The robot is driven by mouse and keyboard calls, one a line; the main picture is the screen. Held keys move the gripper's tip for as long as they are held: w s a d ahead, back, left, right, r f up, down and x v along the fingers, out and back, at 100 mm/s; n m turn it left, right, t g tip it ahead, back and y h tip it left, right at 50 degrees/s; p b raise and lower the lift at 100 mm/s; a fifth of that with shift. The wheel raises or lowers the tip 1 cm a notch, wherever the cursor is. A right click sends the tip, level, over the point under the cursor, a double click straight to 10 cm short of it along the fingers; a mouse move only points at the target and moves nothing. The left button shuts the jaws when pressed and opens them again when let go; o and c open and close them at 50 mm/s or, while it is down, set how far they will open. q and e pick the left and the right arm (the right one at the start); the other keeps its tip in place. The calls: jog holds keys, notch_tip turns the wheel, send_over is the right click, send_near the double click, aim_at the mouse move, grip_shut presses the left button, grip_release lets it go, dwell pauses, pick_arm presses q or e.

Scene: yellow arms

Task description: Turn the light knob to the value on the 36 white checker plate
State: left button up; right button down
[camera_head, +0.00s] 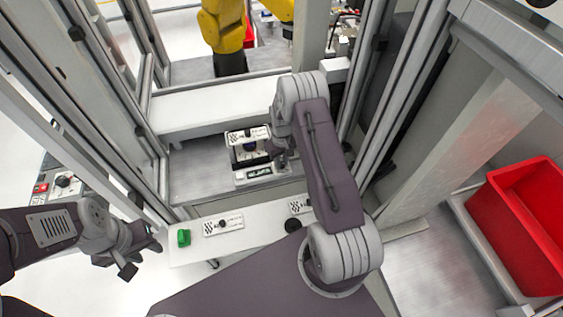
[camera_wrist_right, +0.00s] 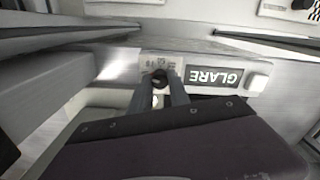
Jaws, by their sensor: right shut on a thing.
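In the right wrist view my right gripper (camera_wrist_right: 164,90) is shut on the small black knob (camera_wrist_right: 160,78). The knob sits on a pale panel with small markings and a dark label reading GLARE (camera_wrist_right: 213,77), upside down. In the head view my right gripper (camera_head: 281,158) is at the panel (camera_head: 259,172) in the recess, and the arm hides part of it. A white checker plate (camera_head: 248,135) stands just behind; its number is too small to read. Other checker plates, one left (camera_head: 222,224) and one partly hidden (camera_head: 300,205), lie on the front ledge. My left gripper (camera_head: 130,258) hangs away at left, its jaws unclear.
Metal frame posts flank the recess on both sides. A red bin (camera_head: 515,220) is at the right. A yellow arm (camera_head: 222,25) is at the back.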

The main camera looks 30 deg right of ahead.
jog(key=m+b, duration=0.1)
jog(key=m, duration=0.2)
jog(key=shift+m+b, duration=0.35)
jog(key=shift+m, duration=1.35)
jog(key=c, duration=1.2)
grip_release()
jog(key=shift+c, duration=0.2)
jog(key=shift+r, duration=0.1)
notch_tip(320, 180, up, 9)
jog(key=b, duration=0.2)
